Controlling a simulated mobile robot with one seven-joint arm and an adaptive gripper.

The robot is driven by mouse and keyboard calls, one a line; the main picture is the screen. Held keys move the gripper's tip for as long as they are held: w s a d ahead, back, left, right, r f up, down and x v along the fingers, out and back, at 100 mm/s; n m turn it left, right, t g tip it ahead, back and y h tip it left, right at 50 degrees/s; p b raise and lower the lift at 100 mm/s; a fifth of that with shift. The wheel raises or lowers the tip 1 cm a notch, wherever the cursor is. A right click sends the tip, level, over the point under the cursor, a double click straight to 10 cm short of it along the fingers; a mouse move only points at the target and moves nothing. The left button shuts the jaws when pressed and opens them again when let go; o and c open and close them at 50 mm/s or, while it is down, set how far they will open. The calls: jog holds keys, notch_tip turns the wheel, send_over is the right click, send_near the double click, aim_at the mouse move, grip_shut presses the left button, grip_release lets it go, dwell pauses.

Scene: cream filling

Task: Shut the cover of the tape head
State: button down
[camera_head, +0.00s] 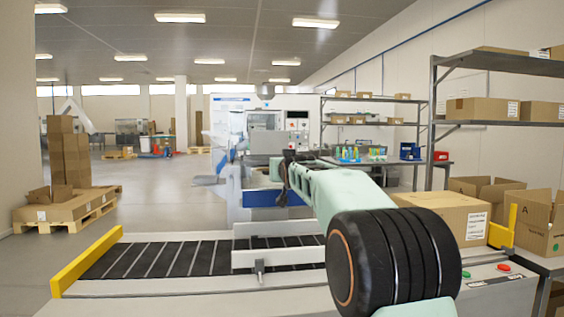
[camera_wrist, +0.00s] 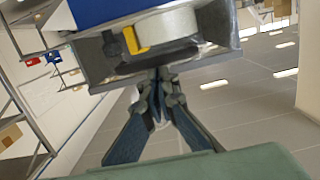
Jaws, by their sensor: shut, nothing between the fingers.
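The tape head (camera_wrist: 100,65) fills the top of the wrist view. It is a grey metal housing with a blue panel (camera_wrist: 105,10) above it. A white tape roll (camera_wrist: 170,35) and a yellow part (camera_wrist: 134,40) show in its open side. Which piece is the cover I cannot tell for sure. My gripper (camera_wrist: 160,76) is shut and empty, its fingertips at the lower edge of the housing; contact is unclear. In the head view my gripper (camera_head: 283,195) is in front of the blue part of the head (camera_head: 262,198), partly hidden by my arm.
A conveyor (camera_head: 160,258) with yellow end guards (camera_head: 88,262) lies in front. Cardboard boxes (camera_head: 450,212) and shelving (camera_head: 433,120) stand at the right. Stacked boxes on a pallet (camera_head: 68,212) stand at the left. The floor (camera_head: 160,200) between is clear.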

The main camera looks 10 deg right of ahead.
jog(key=shift+w+f+b, duration=0.1)
jog(key=shift+f+b, duration=0.5)
jog(key=shift+f, duration=1.15)
jog(key=shift+r, duration=0.15)
